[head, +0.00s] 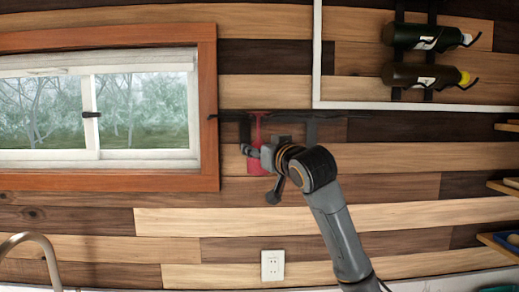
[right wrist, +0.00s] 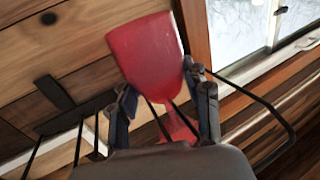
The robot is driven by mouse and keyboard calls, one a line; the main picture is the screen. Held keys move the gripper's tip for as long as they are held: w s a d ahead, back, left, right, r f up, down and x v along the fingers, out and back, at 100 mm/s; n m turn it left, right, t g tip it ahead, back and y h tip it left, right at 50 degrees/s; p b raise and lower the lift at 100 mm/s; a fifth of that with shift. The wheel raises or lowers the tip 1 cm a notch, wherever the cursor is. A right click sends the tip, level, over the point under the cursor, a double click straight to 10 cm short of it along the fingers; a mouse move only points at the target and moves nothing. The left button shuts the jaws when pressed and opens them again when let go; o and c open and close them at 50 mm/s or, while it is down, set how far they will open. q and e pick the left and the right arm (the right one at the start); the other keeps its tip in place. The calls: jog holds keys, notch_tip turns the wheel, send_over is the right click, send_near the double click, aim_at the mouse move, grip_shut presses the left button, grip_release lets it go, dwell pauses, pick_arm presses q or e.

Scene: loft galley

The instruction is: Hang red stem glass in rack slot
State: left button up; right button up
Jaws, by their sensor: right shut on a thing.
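The red stem glass (head: 258,167) hangs upside down in the head view, foot up at the height of the dark wall rack (head: 331,115) and bowl below. My right gripper (head: 262,153) is shut on it, with the arm reaching up from the lower right. In the right wrist view the red glass (right wrist: 146,48) shows between the two fingers of the gripper (right wrist: 162,92). Dark rods of the rack (right wrist: 96,136) lie on both sides of the glass there. I cannot tell whether the foot rests on the rods. My left gripper is not in view.
A wood-framed window (head: 208,110) is close left of the glass. A bottle holder with two bottles (head: 425,76) is on the wall at upper right, and shelves (head: 500,188) are at the right edge. A faucet (head: 42,243) is at lower left. The wall below the rack is mostly clear.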

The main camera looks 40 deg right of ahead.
jog(key=shift+w+d+f, duration=0.1)
jog(key=shift+w, duration=0.05)
jog(key=o, duration=1.3)
jog(key=v, duration=1.2)
jog(key=shift+f, duration=0.1)
